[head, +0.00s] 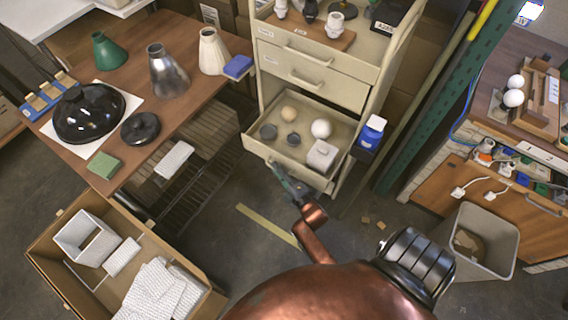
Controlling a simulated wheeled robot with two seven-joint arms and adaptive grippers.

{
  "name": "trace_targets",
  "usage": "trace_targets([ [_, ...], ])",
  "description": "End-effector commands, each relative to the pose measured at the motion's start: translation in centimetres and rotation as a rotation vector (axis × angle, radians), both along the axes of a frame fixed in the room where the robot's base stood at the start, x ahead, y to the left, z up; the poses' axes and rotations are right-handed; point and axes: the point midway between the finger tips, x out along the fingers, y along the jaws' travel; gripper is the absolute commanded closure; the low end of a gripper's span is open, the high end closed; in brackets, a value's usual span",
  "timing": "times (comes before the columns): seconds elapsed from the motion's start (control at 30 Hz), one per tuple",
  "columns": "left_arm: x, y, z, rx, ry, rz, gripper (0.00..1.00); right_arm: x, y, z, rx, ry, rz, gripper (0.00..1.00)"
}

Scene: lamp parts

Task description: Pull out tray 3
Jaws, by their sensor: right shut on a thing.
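The beige cabinet (352,92) stands at the upper middle with drawer-like trays. The third one down, tray 3 (256,147), is slid out and open at the top. It holds two dark cups, a beige ball, a white ball (321,129) and a small white box (322,154). My right gripper (277,168) is at the front face of this tray, shut on its handle, which is mostly hidden behind the gripper. My copper right arm reaches up to it from the bottom. My left gripper is out of view.
Two closed drawers (310,72) sit above the open tray. A brown table (196,92) with lamp shades is left.

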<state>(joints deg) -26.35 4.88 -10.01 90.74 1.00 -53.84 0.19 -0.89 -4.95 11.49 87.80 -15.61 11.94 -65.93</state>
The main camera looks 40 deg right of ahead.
Motion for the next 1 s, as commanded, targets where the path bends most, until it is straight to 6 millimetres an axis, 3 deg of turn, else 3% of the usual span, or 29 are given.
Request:
trace_targets([
  [0.47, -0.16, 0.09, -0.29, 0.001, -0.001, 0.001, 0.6, 0.11, 0.9, -0.21, -0.001, 0.004, 0.007, 1.0],
  [0.5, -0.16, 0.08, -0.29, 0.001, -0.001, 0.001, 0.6, 0.11, 0.9, -0.21, -0.001, 0.004, 0.007, 0.9],
  [0.73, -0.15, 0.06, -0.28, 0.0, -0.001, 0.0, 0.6, 0.17, 0.92, -0.11, -0.001, 0.003, 0.008, 0.74],
  [1.0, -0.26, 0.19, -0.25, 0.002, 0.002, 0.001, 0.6, 0.22, 0.94, 0.03, -0.001, 0.001, 0.008, 0.74],
])
